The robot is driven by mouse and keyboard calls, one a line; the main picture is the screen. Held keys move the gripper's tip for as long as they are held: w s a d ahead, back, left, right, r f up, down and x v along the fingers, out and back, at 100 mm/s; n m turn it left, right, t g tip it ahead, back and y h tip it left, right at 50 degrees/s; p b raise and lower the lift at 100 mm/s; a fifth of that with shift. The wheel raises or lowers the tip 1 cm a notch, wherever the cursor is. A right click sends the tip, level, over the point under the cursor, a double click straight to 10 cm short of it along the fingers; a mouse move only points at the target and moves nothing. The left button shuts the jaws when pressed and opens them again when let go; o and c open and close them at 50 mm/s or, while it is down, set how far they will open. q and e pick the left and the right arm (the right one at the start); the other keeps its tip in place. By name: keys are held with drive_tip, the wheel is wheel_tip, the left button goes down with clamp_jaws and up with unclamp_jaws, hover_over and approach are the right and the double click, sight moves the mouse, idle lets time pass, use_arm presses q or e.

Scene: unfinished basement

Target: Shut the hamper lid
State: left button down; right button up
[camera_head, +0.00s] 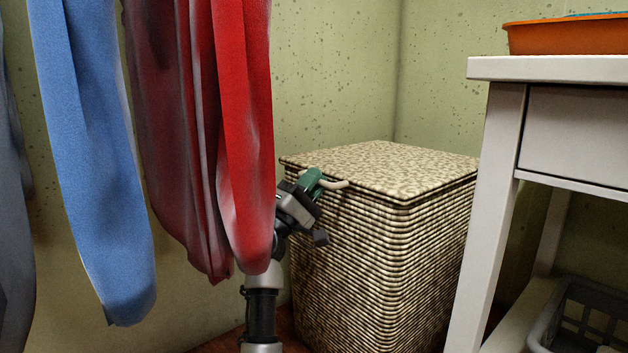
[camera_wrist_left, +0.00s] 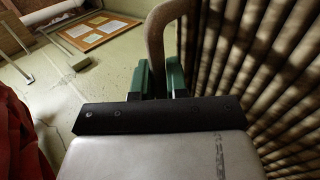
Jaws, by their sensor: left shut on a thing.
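The woven hamper (camera_head: 375,265) stands in the corner between the hanging clothes and the white table. Its patterned lid (camera_head: 385,166) lies flat on top, and no gap shows along its edge. A pale curved handle (camera_head: 336,184) sticks out at the lid's front left edge. My left gripper (camera_head: 318,181) is at that handle, with its green fingers shut on it. In the left wrist view the handle (camera_wrist_left: 160,45) runs up from between the two green fingers, beside the hamper's ribbed wall (camera_wrist_left: 250,60). My right gripper is not in view.
Blue (camera_head: 95,160) and red (camera_head: 245,130) clothes hang at the left, partly in front of my left arm. A white table (camera_head: 550,69) with an orange tray (camera_head: 565,36) stands close at the hamper's right. A grey basket (camera_head: 590,310) sits on its low shelf.

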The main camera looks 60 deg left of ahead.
use_arm(q)
drive_tip(key=c, duration=1.1)
unclamp_jaws()
drive_tip(key=shift+w+f, duration=0.3)
drive_tip(key=shift+f, duration=0.15)
drive_tip(key=shift+c, duration=0.2)
drive_tip(key=a+p+v, duration=0.1)
drive_tip(key=p+v, duration=0.1)
drive_tip(key=v, duration=0.8)
drive_tip(key=shift+s+d+p, duration=0.3)
drive_tip(key=shift+s+d, duration=0.2)
drive_tip(key=shift+d, duration=0.05)
